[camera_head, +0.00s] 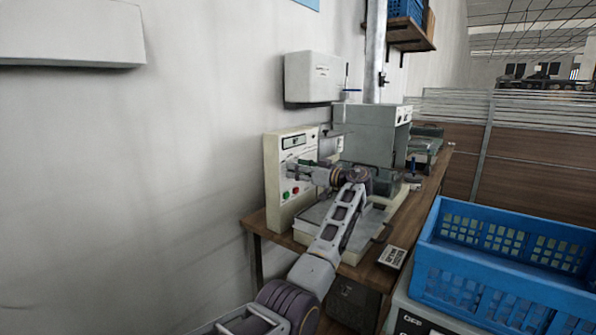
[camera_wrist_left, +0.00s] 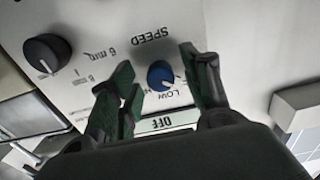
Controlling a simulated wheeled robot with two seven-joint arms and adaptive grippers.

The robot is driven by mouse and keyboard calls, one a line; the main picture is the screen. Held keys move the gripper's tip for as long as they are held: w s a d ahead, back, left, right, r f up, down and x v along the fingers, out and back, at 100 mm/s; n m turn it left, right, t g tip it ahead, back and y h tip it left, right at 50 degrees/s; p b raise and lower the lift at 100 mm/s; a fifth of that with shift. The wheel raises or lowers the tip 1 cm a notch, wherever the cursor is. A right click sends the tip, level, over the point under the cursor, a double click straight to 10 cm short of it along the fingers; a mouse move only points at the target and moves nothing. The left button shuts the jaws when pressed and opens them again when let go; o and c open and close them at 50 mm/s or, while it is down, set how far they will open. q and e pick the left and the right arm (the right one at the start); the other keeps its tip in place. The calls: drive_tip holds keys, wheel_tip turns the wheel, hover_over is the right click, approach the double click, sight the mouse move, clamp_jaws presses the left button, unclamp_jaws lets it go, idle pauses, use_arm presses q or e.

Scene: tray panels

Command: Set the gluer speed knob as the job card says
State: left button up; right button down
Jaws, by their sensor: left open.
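A cream control panel (camera_head: 272,185) stands upright on the bench against the wall. In the left wrist view the panel appears upside down, with a blue knob (camera_wrist_left: 160,75) beside the printed word SPEED and a LOW mark. My left gripper (camera_wrist_left: 155,64) is open, its green-black fingers on either side of the blue knob; I cannot tell whether they touch it. In the head view my left gripper (camera_head: 297,169) is at the panel face and hides part of it. A small printed card (camera_head: 393,257) lies on the bench's front edge, too small to read. My right gripper is not in view.
A black knob (camera_wrist_left: 47,53) with minute marks and an OFF label (camera_wrist_left: 166,121) are near the blue knob. Red and green buttons (camera_head: 290,192) sit low on the panel. A grey machine (camera_head: 372,135) stands behind. A blue crate (camera_head: 425,262) is at the right.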

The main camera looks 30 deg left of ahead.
use_arm(q)
drive_tip(key=shift+a, duration=0.15)
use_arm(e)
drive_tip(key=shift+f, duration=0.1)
use_arm(q)
drive_tip(key=c, duration=1.1)
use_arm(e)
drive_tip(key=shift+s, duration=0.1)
use_arm(q)
drive_tip(key=shift+o, duration=0.2)
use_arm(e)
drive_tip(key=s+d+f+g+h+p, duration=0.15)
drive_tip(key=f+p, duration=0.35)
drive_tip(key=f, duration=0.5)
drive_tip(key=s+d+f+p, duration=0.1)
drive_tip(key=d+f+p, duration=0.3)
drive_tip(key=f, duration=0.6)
use_arm(q)
drive_tip(key=shift+m+p, duration=5.15)
drive_tip(key=shift+m, duration=4.85)
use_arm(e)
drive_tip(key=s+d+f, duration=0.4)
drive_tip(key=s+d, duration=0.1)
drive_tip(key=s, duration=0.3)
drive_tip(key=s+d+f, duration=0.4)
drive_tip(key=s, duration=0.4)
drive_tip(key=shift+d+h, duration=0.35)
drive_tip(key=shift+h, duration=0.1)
